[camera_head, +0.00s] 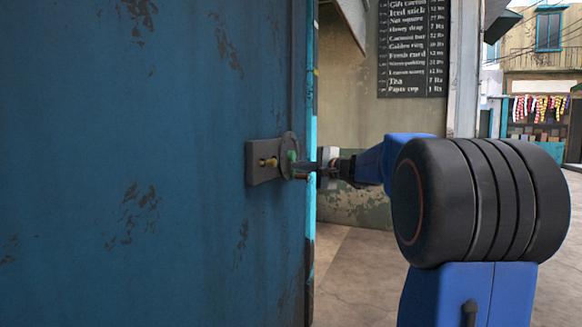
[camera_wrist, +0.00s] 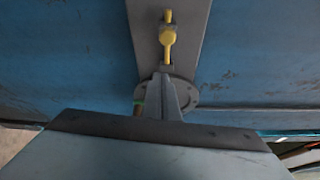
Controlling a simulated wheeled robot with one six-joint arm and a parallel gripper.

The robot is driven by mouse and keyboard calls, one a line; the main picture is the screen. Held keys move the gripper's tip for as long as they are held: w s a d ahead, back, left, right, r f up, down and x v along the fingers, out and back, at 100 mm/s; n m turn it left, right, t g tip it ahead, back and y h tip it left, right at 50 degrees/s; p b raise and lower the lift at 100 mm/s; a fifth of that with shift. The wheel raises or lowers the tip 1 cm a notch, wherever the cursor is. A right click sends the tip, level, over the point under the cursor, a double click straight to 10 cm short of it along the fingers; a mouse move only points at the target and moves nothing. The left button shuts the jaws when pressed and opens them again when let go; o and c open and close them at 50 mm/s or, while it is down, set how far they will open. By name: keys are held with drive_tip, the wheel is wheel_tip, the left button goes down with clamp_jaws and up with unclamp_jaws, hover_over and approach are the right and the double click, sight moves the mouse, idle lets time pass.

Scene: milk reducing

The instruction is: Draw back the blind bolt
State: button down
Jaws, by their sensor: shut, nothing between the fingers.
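The bolt (camera_wrist: 168,42) is a yellow, brass-like rod with a knob, lying along a grey plate (camera_wrist: 190,20). In the head view the bolt (camera_head: 268,162) shows small on its plate (camera_head: 256,174), near the right edge of the blue metal panel (camera_head: 150,120). My gripper (camera_wrist: 163,77) is shut and empty. Its fingertips are close below the yellow bolt in the wrist view, in front of a round grey disc (camera_wrist: 187,92). I cannot tell whether they touch the bolt. In the head view my gripper (camera_head: 308,172) is at the disc, partly hidden.
A small green and brown part (camera_wrist: 139,106) sits beside my fingers at the disc. The panel's edge (camera_head: 311,120) runs vertically just past the bolt. A wall with a dark menu board (camera_head: 412,50) stands behind. Paved floor (camera_head: 355,270) is open to the right of the panel.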

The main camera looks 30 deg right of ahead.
drive_tip(key=v, duration=0.5)
idle(0.5)
drive_tip(key=s+a+f+n+g+y, duration=0.1)
drive_tip(key=s+a+f+n+g, duration=0.3)
drive_tip(key=s+a+f, duration=0.55)
drive_tip(key=s+a+f+n+g, duration=0.4)
drive_tip(key=s+a+f, duration=0.3)
drive_tip(key=a, duration=0.6)
drive_tip(key=s+f+n+g+h, duration=0.4)
drive_tip(key=s+f+n, duration=0.4)
drive_tip(key=s+f, duration=1)
drive_tip(key=s+h, duration=0.1)
drive_tip(key=s, duration=0.4)
drive_tip(key=shift+f+n+h, duration=0.3)
drive_tip(key=shift+f+h, duration=0.05)
drive_tip(key=shift+h, duration=0.05)
